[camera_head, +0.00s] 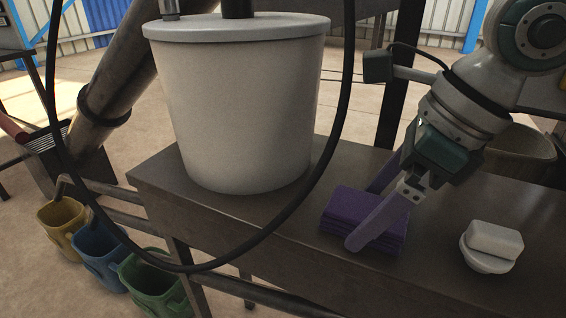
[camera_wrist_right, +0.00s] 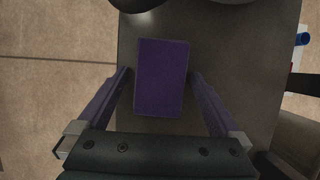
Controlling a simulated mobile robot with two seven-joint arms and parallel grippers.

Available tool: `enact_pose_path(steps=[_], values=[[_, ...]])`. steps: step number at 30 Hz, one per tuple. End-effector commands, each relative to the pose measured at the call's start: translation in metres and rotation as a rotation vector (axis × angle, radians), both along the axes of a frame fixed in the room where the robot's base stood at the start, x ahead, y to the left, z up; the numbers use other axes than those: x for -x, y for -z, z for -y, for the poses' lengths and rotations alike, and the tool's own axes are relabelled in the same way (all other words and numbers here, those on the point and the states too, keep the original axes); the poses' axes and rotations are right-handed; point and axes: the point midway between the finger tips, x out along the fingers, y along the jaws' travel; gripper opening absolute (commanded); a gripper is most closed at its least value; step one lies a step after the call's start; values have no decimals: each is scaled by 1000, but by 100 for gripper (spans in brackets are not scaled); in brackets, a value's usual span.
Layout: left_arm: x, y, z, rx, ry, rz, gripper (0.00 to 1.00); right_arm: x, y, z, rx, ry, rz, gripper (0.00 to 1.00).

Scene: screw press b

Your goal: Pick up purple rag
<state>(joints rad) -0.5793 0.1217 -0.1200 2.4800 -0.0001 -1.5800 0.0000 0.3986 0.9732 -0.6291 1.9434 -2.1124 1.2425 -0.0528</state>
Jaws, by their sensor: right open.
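The purple rag (camera_head: 350,212) is a folded, layered stack lying flat on the dark metal table. My right gripper (camera_head: 368,212) is open over it, its fingers reaching down on either side of the rag in the head view. In the right wrist view the rag (camera_wrist_right: 162,78) is a purple rectangle between the two open fingers of the right gripper (camera_wrist_right: 160,76). There is a gap on each side, and the fingers do not appear to touch it. My left gripper is not in view.
A large white bucket with a lid (camera_head: 245,110) stands left of the rag. A white bar on a small dish (camera_head: 488,266) sits to the right. A black hose (camera_head: 335,150) loops in front. Yellow, blue and green containers (camera_head: 98,248) are below the table's left side.

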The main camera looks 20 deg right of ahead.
Motion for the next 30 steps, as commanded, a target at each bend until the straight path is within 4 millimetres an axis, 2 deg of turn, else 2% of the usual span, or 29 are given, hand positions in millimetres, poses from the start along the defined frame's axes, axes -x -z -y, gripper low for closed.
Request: enact_pose_path(steps=[3, 22, 30], values=[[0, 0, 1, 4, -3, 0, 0, 0, 0, 0, 0, 0, 0, 98], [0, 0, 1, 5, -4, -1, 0, 0, 0, 0, 0, 0, 0, 27], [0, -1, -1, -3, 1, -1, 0, 0, -1, 0, 0, 0, 0, 26]])
